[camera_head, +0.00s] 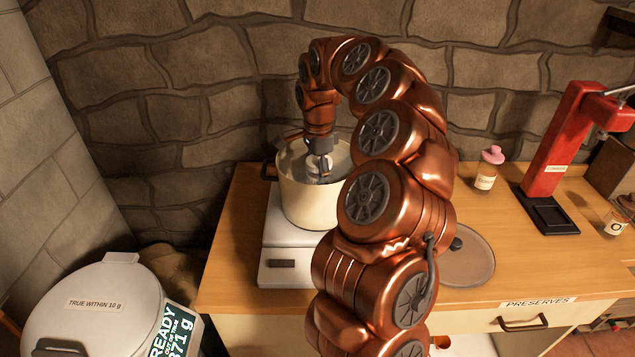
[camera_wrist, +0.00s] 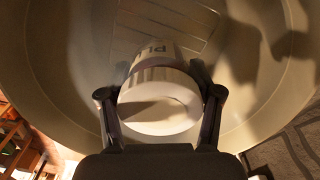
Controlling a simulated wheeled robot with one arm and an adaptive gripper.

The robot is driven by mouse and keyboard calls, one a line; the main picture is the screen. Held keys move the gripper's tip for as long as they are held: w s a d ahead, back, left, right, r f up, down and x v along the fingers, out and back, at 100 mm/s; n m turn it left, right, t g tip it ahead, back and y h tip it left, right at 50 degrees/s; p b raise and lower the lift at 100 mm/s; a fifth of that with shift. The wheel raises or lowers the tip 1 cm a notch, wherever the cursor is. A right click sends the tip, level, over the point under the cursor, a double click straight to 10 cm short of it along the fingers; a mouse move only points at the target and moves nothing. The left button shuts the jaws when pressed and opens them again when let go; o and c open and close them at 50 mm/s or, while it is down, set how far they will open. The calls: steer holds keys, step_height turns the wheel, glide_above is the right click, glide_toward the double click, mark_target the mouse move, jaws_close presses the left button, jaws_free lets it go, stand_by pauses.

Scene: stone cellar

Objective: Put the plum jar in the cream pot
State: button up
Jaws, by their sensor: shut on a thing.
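The cream pot (camera_head: 306,207) stands open on a white appliance at the left of the counter; my arm hides part of its right side. My gripper (camera_head: 321,168) points down into the pot's mouth. In the wrist view my gripper (camera_wrist: 160,95) is shut on a jar with a white ring-shaped end (camera_wrist: 158,118) and a label whose visible letters begin "PL", which fits the plum jar. The pot's inner wall (camera_wrist: 70,60) surrounds the jar there. Whether the jar touches the pot's floor I cannot tell. In the head view the jar is not clearly visible.
A round lid (camera_head: 477,265) lies on the counter right of my arm. A pink-topped jar (camera_head: 485,178), a red corker (camera_head: 556,145) and another jar (camera_head: 615,224) stand farther right. A white drum with a weight display (camera_head: 95,310) stands at lower left.

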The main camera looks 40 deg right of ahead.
step_height(320, 180, down, 4)
steer(key=shift+r+p, duration=0.2)
steer(key=shift+p, duration=0.45)
steer(key=shift+f, duration=0.1)
steer(key=shift+f+b, duration=0.2)
steer(key=shift+b, duration=0.15)
steer(key=o, duration=1.5)
steer(key=shift+r, duration=0.1)
